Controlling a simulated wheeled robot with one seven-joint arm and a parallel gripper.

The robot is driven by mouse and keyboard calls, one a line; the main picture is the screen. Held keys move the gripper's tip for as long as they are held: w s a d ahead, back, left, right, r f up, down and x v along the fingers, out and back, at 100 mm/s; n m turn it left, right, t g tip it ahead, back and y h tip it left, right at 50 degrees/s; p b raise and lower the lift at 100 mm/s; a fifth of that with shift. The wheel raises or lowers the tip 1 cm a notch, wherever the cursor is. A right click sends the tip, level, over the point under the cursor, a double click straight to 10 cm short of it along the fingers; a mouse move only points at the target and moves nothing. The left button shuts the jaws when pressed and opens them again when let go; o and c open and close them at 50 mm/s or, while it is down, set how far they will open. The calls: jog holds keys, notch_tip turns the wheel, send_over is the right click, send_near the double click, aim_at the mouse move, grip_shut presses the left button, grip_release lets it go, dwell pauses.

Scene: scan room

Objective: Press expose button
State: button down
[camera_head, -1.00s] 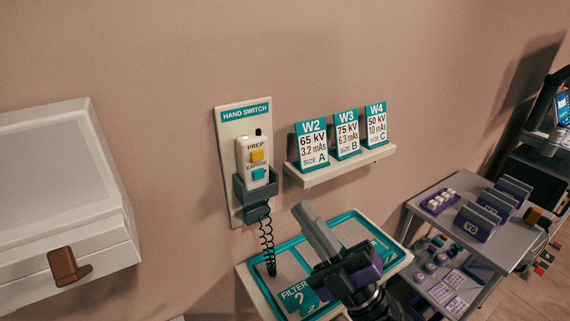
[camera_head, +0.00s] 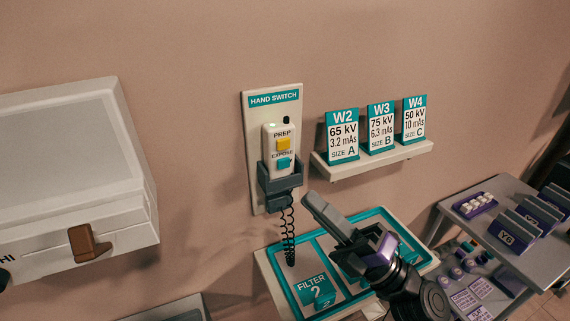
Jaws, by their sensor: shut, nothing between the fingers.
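The hand switch (camera_head: 279,150) is a white handset standing upright in a grey holder (camera_head: 280,181) on a wall plate labelled HAND SWITCH (camera_head: 273,98). It has a yellow PREP button (camera_head: 283,145) and, below it, a teal EXPOSE button (camera_head: 284,163). My gripper (camera_head: 308,198) is shut and empty. Its fingers point up and left, below and to the right of the EXPOSE button in the picture, apart from it. Both buttons are in clear view.
A teal-rimmed tray (camera_head: 289,293) with filter cards lies below the switch, partly behind my arm. A coiled cord (camera_head: 288,235) hangs into it. A shelf (camera_head: 374,164) with three cards is at the right. A white box (camera_head: 75,170) is at the left. A grey cart (camera_head: 505,255) stands far right.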

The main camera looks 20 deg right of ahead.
jog(key=w+b, duration=0.1)
jog(key=w, duration=0.6)
jog(key=shift+w, duration=0.4)
dwell(1.7)
jog(key=shift+w, duration=0.4)
jog(key=shift+w, duration=0.45)
dwell(0.6)
jog(key=shift+s, duration=0.9)
jog(key=shift+s, duration=0.1)
jog(key=shift+s+p, duration=0.75)
jog(key=shift+s, duration=1.65)
